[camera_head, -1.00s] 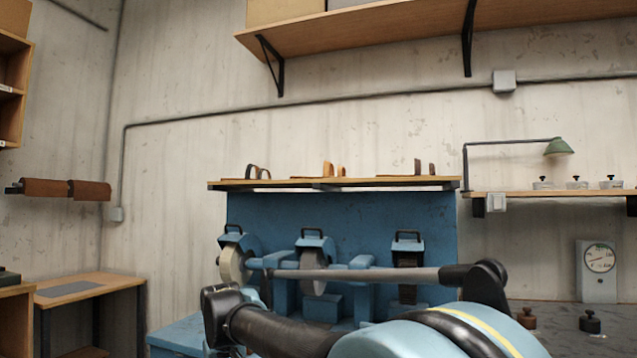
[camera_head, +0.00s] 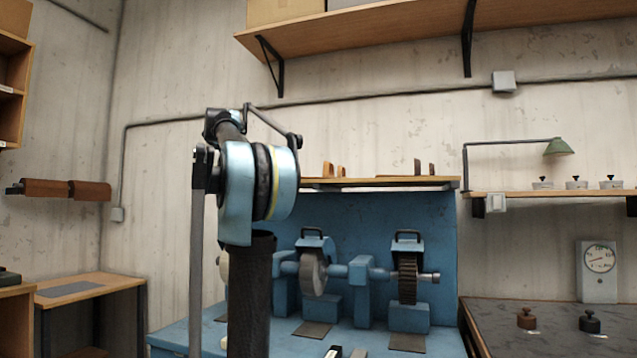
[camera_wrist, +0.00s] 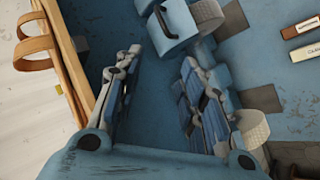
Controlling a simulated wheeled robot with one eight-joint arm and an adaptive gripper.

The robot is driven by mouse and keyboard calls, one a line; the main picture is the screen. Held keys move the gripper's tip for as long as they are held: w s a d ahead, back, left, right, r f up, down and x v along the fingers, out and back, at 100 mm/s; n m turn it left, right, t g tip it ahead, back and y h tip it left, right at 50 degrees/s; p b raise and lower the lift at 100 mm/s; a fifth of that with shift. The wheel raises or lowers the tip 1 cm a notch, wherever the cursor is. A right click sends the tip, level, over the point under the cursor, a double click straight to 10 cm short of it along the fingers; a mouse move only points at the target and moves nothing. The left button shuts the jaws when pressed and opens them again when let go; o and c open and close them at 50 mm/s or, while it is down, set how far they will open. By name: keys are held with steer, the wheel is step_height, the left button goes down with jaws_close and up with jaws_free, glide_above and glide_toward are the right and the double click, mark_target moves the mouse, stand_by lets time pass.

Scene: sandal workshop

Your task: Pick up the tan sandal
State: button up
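The tan sandal (camera_head: 328,171) is on the wooden shelf (camera_head: 405,181) above the blue machine, its tan straps standing up. In the wrist view, a pair of tan strap loops, which look like this sandal (camera_wrist: 36,43), stand on the shelf at the upper left. My gripper (camera_wrist: 160,58) is open and empty in the wrist view, its two fingers well apart. The sandal lies left of the fingers, apart from them. In the head view I cannot make out the gripper; my arm stands in front of the shelf's left part.
Below are the blue grinding machine (camera_head: 350,220) with wheels and a handled guard (camera_wrist: 165,25) near my fingers. Two small blocks, brown (camera_wrist: 303,25) and white (camera_wrist: 306,50), lie on the blue surface. A green lamp (camera_head: 558,147) is at right.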

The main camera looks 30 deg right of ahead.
steer(key=w+d+r+m+g+h, duration=0.1)
steer(key=w+d+r+h, duration=0.2)
steer(key=r, duration=0.6)
steer(key=w+d+r+m+g+h, duration=0.1)
steer(key=w+d+r, duration=0.3)
steer(key=r, duration=0.5)
steer(key=x, duration=1.2)
steer(key=shift+s+d+r, duration=0.1)
steer(key=shift+s+d, duration=0.25)
steer(key=shift+d, duration=0.05)
steer(key=shift+f+x, duration=0.2)
steer(key=shift+x, duration=2.45)
steer(key=shift+a, duration=0.1)
jaws_close()
steer(key=shift+s, duration=0.1)
